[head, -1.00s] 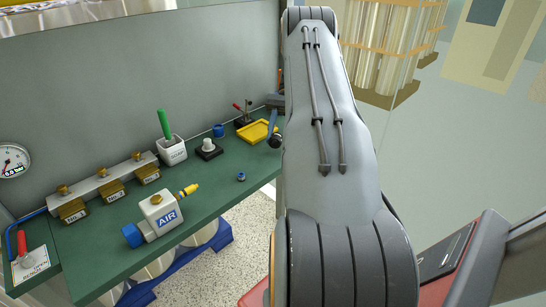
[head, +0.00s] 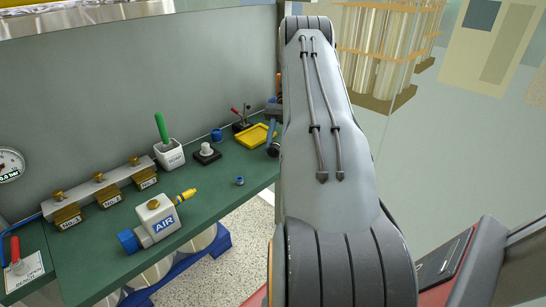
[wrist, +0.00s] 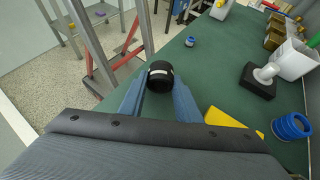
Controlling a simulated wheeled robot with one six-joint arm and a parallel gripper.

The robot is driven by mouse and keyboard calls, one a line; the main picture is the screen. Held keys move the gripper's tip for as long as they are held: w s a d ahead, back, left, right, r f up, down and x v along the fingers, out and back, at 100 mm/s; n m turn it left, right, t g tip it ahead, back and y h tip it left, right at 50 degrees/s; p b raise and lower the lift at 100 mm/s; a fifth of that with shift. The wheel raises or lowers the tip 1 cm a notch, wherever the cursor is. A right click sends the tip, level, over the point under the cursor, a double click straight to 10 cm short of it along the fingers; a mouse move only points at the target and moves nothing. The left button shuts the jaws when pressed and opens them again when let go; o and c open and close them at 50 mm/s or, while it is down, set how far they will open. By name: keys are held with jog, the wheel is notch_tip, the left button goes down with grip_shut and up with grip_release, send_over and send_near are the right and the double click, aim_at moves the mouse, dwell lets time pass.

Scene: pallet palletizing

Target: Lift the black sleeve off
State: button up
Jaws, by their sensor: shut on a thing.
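The black sleeve (wrist: 160,72), a short black cylinder with a pale mark on its side, is between the two blue fingers of my gripper (wrist: 159,88) in the wrist view. The gripper is shut on it. It shows near the bench's edge, apart from the black base with a white post (wrist: 258,80). In the head view my arm hides most of the gripper. A dark rounded part (head: 273,151) shows beside the arm, and I cannot tell for certain that it is the sleeve. The same black base (head: 207,153) stands on the green bench there.
A yellow tray (head: 256,135) and blue ring (head: 217,135) lie nearby. A small blue ring (head: 239,181), the AIR block (head: 157,221), a white cup (head: 169,153) and several brass blocks stand on the bench (head: 205,195). Its front middle has free room.

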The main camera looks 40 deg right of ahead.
jog(key=shift+f+b, duration=0.3)
jog(key=shift+f, duration=0.35)
jog(key=o, duration=1.2)
jog(key=shift+c, duration=0.2)
jog(key=shift+r, duration=0.1)
notch_tip(320, 180, up, 5)
jog(key=shift+r, duration=0.15)
notch_tip(320, 180, up, 4)
jog(key=p, duration=0.9)
jog(key=shift+r+p, duration=0.2)
jog(key=shift+p, duration=0.15)
jog(key=shift+r, duration=0.1)
jog(key=shift+a, duration=0.1)
